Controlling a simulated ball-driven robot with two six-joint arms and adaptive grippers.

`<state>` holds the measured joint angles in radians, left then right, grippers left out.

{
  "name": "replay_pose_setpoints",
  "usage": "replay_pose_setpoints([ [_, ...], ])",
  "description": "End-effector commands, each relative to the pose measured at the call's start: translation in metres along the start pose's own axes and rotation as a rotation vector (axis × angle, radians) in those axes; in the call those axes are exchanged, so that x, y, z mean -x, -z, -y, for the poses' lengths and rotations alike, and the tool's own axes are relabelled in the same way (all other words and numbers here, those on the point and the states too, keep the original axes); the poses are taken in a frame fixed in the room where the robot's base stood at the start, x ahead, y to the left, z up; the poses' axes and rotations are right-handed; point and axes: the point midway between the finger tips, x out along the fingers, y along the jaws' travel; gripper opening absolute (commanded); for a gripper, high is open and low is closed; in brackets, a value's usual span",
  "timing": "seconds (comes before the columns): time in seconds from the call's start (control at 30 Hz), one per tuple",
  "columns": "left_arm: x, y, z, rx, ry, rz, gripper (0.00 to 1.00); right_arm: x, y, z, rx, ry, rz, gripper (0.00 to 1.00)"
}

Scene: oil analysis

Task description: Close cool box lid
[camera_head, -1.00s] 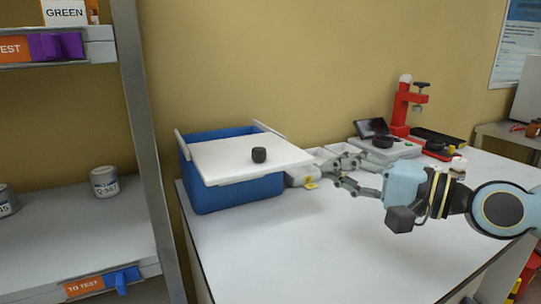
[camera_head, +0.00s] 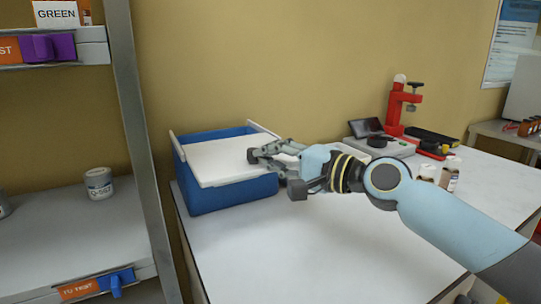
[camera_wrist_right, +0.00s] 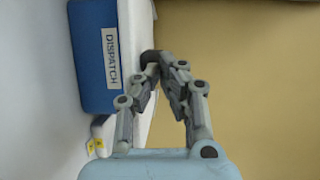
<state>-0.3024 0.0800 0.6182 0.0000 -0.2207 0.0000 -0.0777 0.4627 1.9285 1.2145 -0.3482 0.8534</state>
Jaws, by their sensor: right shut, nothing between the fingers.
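The blue cool box (camera_head: 225,194) stands on the white bench. Its white lid (camera_head: 215,160) lies across the top, with blue rim showing behind it. The dark lid knob (camera_head: 251,156) shows just left of my right fingertips; it also shows in the right wrist view (camera_wrist_right: 150,57). My right gripper (camera_head: 262,155) is shut with nothing between its fingers, its tips close against the knob; I cannot tell whether they touch. In the right wrist view, the fingers (camera_wrist_right: 160,68) converge there, and the box side (camera_wrist_right: 95,50) carries a DISPATCH label. My left gripper is out of view.
A shelf rack (camera_head: 130,120) with a grey-lidded jar (camera_head: 99,184) stands at the left. A red stand (camera_head: 396,108), a tablet and small bottles (camera_head: 449,178) are at the back right. The bench front (camera_head: 300,240) is clear.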

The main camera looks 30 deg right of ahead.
Motion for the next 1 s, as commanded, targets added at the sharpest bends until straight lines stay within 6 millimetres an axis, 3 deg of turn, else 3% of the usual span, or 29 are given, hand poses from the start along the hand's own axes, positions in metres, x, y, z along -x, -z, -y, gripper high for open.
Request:
replay_pose_setpoints([
  [0.23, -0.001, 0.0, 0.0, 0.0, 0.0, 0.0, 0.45, -0.001, 0.001, 0.0, 0.001, 0.001, -0.001, 0.0],
  [0.33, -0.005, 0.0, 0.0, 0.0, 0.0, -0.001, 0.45, -0.01, 0.006, 0.0, 0.001, 0.004, -0.003, 0.0],
  [0.7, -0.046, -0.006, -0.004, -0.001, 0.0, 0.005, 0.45, -0.101, 0.05, -0.002, -0.001, 0.003, -0.003, 0.0],
  [0.83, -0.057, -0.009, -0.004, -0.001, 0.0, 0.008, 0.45, -0.123, 0.06, -0.001, 0.0, 0.0, -0.002, 0.0],
  [1.0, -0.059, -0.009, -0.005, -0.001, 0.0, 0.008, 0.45, -0.133, 0.065, 0.003, 0.0, -0.001, -0.001, 0.0],
])
